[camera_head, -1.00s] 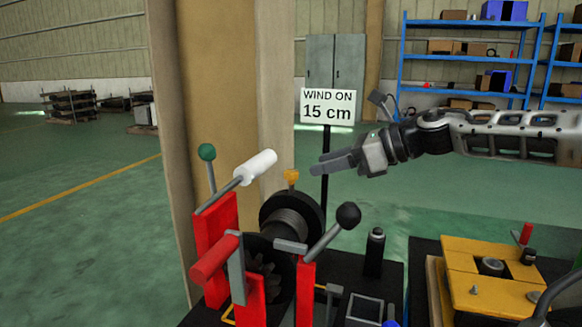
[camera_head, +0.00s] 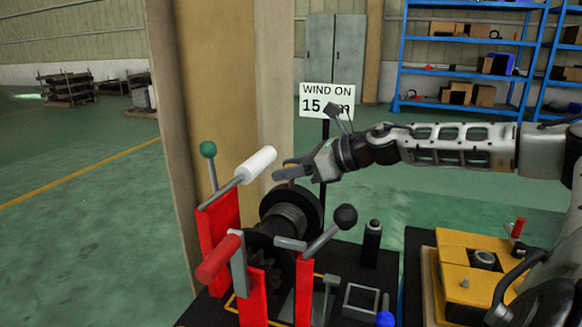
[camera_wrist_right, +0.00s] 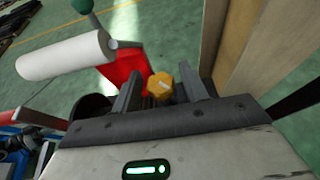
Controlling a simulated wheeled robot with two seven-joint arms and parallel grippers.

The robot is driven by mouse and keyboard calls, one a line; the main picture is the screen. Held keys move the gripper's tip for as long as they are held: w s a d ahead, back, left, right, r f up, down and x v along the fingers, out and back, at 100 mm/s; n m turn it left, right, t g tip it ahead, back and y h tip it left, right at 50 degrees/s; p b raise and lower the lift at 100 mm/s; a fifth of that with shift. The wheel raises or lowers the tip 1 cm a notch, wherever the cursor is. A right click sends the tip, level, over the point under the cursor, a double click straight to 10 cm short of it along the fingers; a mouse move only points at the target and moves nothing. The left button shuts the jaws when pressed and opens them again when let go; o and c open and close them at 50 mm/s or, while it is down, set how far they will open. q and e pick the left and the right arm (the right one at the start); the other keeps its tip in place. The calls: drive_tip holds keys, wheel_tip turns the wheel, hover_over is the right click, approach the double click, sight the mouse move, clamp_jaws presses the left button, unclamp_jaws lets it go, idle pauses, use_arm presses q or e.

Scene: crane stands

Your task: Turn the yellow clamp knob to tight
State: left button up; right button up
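The yellow clamp knob (camera_wrist_right: 159,86) is a small faceted knob with a pale line on its face. In the right wrist view it shows between the two fingers of my right gripper (camera_wrist_right: 158,76), with a visible gap on each side. In the head view my right gripper (camera_head: 282,172) is at the top of the dark winch drum (camera_head: 290,218) and hides most of the knob. The gripper is open; I cannot tell whether the fingertips are level with the knob. My left gripper is not in view.
A white crank handle (camera_head: 257,164) and a green-knobbed lever (camera_head: 208,149) stand left of the gripper. A black-knobbed lever (camera_head: 345,217) stands right. A red handle (camera_head: 218,257) is in front. A "WIND ON 15 cm" sign (camera_head: 327,99) stands behind my arm.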

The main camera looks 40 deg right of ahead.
drive_tip(key=c, duration=0.8)
drive_tip(key=shift+o, duration=0.2)
